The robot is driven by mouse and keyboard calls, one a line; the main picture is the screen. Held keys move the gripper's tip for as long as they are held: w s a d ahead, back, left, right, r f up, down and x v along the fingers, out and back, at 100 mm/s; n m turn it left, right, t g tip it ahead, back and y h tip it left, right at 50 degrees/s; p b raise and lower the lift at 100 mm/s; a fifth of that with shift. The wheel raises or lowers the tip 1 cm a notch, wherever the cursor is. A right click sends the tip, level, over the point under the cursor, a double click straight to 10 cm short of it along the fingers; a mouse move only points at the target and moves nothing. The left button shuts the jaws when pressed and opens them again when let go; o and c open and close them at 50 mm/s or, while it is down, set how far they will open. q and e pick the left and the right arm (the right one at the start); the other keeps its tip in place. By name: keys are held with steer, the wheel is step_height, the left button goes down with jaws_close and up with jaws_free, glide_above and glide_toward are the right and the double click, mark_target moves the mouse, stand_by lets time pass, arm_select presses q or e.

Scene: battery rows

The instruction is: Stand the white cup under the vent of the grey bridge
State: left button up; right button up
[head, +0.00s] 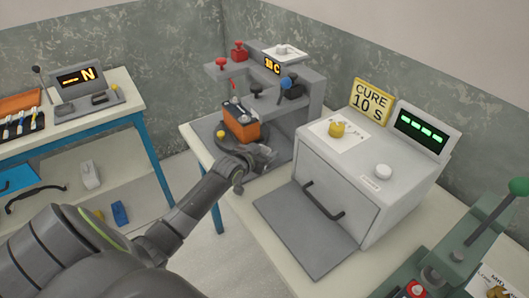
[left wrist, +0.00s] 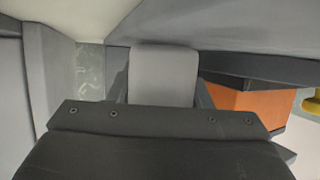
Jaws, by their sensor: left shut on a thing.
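The grey bridge (head: 308,98) stands on the table at the back, with an orange display on its front. An orange and black battery (head: 240,122) stands below its overhang; its orange side also shows at the right of the left wrist view (left wrist: 238,106). My left gripper (head: 253,163) is just in front of the battery, low by the bridge's base. It is shut on a pale, rounded thing, which I take as the white cup (left wrist: 165,72). In the head view the gripper hides the cup. I cannot make out the vent. My right gripper is not in view.
A small yellow thing (head: 220,134) lies left of the battery.

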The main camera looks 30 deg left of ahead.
arm_select(q)
steer(key=shift+s+f+b, duration=0.3)
steer(key=shift+f, duration=0.4)
steer(key=o, duration=0.7)
steer(key=shift+f, duration=0.1)
steer(key=shift+c, duration=0.2)
steer(key=shift+w+r+p, duration=0.1)
steer(key=shift+r+p, duration=0.3)
steer(key=shift+r, duration=0.2)
steer(key=shift+s+f, duration=0.15)
steer(key=shift+s, duration=0.1)
steer(key=v, duration=0.5)
steer(key=r+v, duration=0.1)
steer(key=v, duration=0.5)
steer(key=shift+r, duration=0.1)
